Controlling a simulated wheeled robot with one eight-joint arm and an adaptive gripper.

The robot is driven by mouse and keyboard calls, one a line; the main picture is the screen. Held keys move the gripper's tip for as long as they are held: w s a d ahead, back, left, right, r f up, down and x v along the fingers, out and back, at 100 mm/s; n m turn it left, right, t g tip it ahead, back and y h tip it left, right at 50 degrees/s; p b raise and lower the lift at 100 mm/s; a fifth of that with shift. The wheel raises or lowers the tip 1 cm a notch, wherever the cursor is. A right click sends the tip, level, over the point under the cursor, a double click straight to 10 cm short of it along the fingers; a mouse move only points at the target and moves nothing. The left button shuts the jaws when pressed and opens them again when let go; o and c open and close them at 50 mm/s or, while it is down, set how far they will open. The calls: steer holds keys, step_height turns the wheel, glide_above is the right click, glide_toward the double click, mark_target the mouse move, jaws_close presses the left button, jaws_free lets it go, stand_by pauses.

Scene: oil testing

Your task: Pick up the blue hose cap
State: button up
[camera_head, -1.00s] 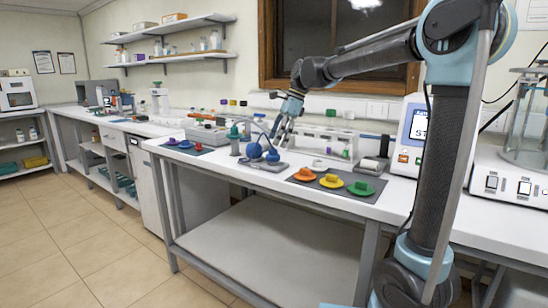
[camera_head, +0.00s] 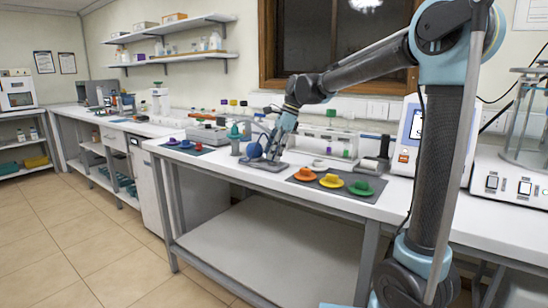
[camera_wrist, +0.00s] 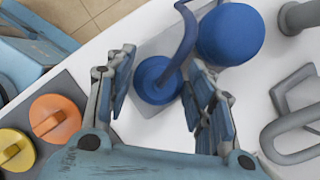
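The blue hose cap (camera_wrist: 157,80) is a round blue piece on a grey plate, with a blue curved hose rising from it in the wrist view. My gripper (camera_wrist: 162,82) is open around it, one finger on each side, with visible gaps between cap and fingers. In the head view my gripper (camera_head: 268,157) points down at the bench, and its fingers hide the cap. A larger blue ball (camera_wrist: 230,35) stands beside the cap, just beyond the right finger; it also shows in the head view (camera_head: 254,149).
Orange (camera_head: 305,174), yellow (camera_head: 331,181) and green (camera_head: 361,188) caps sit on a dark mat to the right. A grey bent metal piece (camera_wrist: 290,130) lies right of my gripper in the wrist view. A rack (camera_head: 325,143) stands behind.

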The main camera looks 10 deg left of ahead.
stand_by(0.3)
step_height(320, 180, up, 10)
steer(key=shift+r, duration=0.1)
stand_by(0.4)
